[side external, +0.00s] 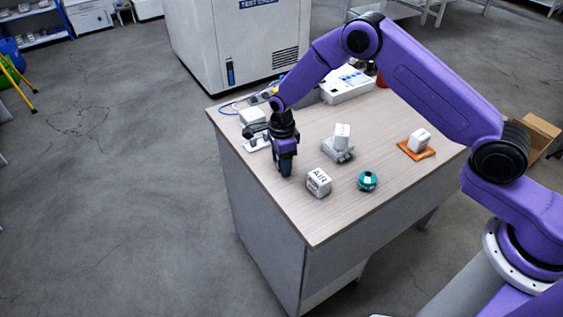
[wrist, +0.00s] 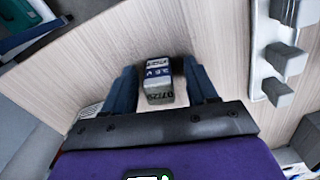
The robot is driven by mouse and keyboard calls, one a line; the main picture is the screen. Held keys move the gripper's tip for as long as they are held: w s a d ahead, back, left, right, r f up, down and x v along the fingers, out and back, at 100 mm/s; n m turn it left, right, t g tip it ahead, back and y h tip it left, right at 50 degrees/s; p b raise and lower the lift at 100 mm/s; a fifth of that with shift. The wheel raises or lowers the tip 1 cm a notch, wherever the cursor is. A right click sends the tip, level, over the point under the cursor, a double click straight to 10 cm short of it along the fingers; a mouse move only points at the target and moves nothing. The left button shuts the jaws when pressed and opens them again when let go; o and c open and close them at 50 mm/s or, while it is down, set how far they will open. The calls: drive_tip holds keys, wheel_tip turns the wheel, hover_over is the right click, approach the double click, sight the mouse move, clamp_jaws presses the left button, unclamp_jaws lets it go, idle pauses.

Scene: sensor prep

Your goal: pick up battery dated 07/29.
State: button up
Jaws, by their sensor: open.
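The battery (wrist: 157,78) is a small block with a dark blue band reading like "3.6V" and an upside-down "07/29" on its near end. In the wrist view it lies on the wood-grain table between the two fingers of my gripper (wrist: 158,66). The fingers are apart, with a gap on each side of the battery. In the side external view my gripper (side external: 285,172) points down over the left part of the table; I cannot make out the battery there.
On the table (side external: 300,215) are a white block marked "AIR" (side external: 319,182), a teal round item (side external: 367,181), a white block on a grey holder (side external: 341,154), and a white block on an orange pad (side external: 404,151). A pale fixture with grey pegs (wrist: 262,50) is at right in the wrist view.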

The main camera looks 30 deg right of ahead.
drive_tip(key=c, duration=1)
drive_tip(key=shift+r, duration=0.2)
drive_tip(key=shift+c, duration=0.2)
